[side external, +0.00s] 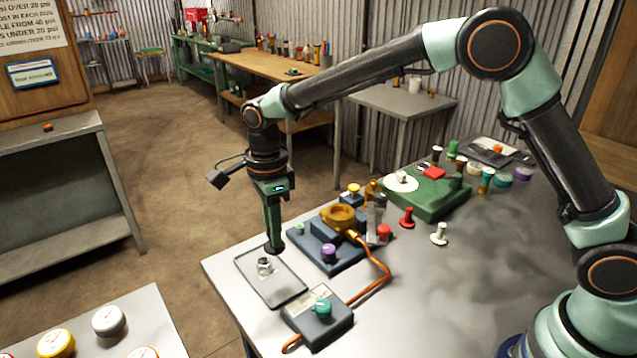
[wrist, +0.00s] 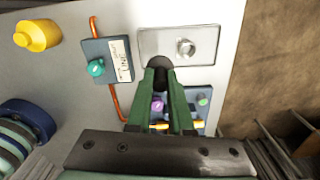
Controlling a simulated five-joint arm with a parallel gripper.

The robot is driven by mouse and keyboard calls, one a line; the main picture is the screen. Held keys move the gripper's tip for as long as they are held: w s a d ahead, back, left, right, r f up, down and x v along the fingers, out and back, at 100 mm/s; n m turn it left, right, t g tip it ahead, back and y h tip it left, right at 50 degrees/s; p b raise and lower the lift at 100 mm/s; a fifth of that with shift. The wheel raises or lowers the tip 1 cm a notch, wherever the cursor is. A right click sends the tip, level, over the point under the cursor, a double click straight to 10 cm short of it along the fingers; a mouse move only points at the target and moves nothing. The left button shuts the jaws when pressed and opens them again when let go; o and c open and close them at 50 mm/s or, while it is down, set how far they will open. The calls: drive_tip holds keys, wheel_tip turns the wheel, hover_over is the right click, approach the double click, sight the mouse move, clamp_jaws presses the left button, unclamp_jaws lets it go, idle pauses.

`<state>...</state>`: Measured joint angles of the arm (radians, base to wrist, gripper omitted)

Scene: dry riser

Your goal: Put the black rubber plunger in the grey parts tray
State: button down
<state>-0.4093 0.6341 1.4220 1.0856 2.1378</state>
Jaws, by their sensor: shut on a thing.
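My gripper (side external: 273,236) points down at the far corner of the grey parts tray (side external: 284,291), near the table's left edge. It is shut on the black rubber plunger (side external: 275,248), of which only a small dark round end shows below the fingers. In the wrist view the plunger (wrist: 159,62) sits between the fingertips of my gripper (wrist: 160,70), overlapping the near edge of the tray (wrist: 154,42). Whether it touches the tray I cannot tell. A small silver metal part (side external: 264,267) stands in the tray; it also shows in the wrist view (wrist: 185,47).
A blue fixture (side external: 345,258) with a brass ring and purple knob stands close right of the tray. A box with a teal knob (side external: 318,315) stands in front, joined by an orange hose (side external: 384,270). A green block (side external: 430,195) and several coloured plungers are farther back.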

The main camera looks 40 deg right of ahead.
wheel_tip(320, 180, down, 10)
drive_tip(key=shift+f, duration=0.1)
idle(0.4)
drive_tip(key=c, duration=0.8)
unclamp_jaws()
drive_tip(key=shift+f, duration=0.1)
